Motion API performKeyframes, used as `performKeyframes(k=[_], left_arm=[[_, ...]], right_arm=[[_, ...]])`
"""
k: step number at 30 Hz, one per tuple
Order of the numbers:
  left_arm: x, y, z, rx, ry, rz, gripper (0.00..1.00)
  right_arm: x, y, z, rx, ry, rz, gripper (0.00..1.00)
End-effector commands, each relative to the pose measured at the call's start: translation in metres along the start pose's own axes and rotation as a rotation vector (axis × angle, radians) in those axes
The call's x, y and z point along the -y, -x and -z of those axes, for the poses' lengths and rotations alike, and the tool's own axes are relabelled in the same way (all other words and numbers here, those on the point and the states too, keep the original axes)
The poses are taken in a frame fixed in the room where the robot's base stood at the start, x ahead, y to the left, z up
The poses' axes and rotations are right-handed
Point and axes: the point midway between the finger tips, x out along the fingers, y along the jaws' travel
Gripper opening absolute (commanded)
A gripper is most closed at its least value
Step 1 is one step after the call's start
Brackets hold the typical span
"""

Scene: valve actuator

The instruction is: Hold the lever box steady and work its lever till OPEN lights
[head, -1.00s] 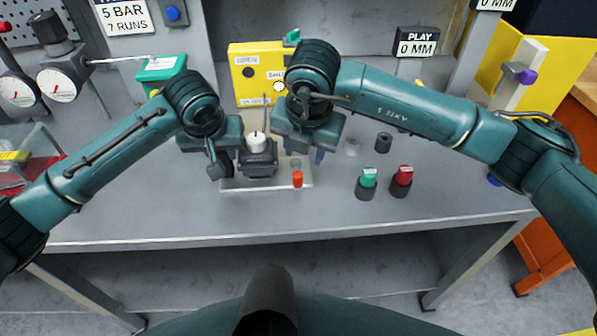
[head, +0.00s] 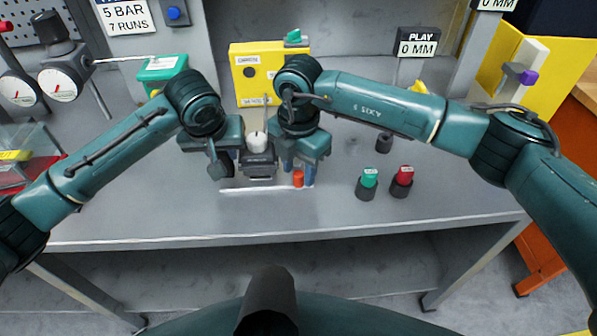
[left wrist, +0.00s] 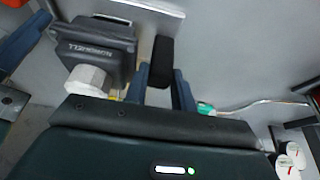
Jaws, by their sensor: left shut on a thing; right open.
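The lever box is a dark grey block (head: 259,166) with a white cap (head: 257,142), on a pale base plate (head: 240,190). It also shows in the left wrist view (left wrist: 102,45). My left gripper (left wrist: 161,75) is shut on a black grip (left wrist: 163,52) at the box's left side. My right gripper (head: 299,172) points down at the box's right, open, its fingers either side of an orange-red piece (head: 298,180); contact cannot be told. The yellow panel (head: 244,62) stands behind; my right arm hides its right part, so I see no lit OPEN lamp.
A green button (head: 369,178) and a red button (head: 402,175) stand on dark bases to the right. Gauges (head: 58,85) and a green box (head: 162,69) stand back left. The bench front (head: 300,222) is clear.

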Motion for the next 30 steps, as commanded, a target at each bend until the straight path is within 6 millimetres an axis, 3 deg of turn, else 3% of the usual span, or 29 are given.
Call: performKeyframes(k=[6,15,30], left_arm=[[0.001,-0.002,-0.002,0.006,0.001,0.003,0.0],[0.001,-0.002,-0.002,0.006,0.001,0.004,0.0],[0.001,-0.002,-0.002,0.006,0.001,0.004,0.0]], right_arm=[[0.0,-0.018,0.0,0.001,0.001,0.0,0.41],[0.0,-0.019,0.0,0.001,0.002,-0.001,0.4],[0.0,-0.019,0.0,0.001,0.002,0.0,0.0]])
